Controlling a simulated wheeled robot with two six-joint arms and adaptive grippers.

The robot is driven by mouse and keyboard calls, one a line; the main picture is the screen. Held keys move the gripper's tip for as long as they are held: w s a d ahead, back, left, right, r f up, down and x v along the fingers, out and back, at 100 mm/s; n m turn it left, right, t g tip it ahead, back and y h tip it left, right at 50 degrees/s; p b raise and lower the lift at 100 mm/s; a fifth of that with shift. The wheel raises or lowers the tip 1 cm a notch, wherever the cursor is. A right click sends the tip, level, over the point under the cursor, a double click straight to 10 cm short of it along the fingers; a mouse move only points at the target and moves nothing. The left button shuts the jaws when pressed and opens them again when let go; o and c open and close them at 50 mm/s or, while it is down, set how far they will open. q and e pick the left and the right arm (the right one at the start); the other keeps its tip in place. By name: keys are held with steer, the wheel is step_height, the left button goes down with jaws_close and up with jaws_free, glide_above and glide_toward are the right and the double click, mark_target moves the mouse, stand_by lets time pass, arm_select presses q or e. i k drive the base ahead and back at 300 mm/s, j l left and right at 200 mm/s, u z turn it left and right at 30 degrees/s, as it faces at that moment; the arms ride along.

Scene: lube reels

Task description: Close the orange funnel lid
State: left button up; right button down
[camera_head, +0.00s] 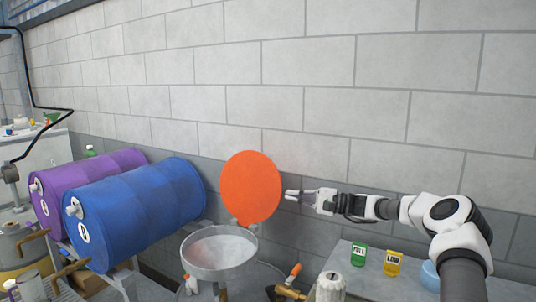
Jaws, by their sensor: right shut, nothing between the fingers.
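The orange lid (250,187) is a round disc standing upright above the back rim of a grey metal funnel (219,254). The funnel's mouth is uncovered and its pale inside shows. My right gripper (289,195) reaches in from the right, with its fingertips just right of the lid's right edge. Its fingers are shut and hold nothing. I cannot tell whether the fingertips touch the lid or lie behind its plane. My left gripper is not in view.
A blue drum (135,215) and a purple drum (88,184) lie on a rack at left. A block wall (300,80) stands behind.

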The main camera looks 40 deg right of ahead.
mark_target(250, 183)
steer(key=i+l, duration=0.45)
steer(key=l, duration=0.3)
steer(key=i+l, duration=0.25)
steer(key=l, duration=0.1)
